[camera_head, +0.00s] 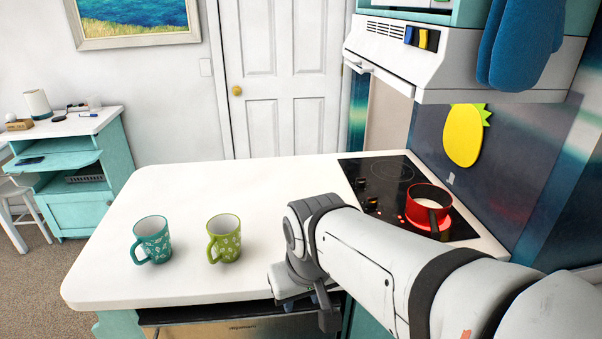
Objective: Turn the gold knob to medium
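Small knobs (371,203) stand along the left side of the black cooktop (386,226). They are too small and dark for me to tell which one is gold or how it is set. The only clearly gold knob is the round door knob (237,90) on the white door at the back. My gripper (308,305) points down at the counter's front edge, left of the cooktop and apart from its knobs. My wrist and arm hide part of it and the near part of the cooktop. I cannot tell how far its fingers are apart.
A red pan (429,204) with pale contents sits on a red-glowing burner. A teal mug (152,240) and a green mug (224,238) stand on the white counter (240,185). A range hood (450,60) overhangs the cooktop. The counter's back middle is clear.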

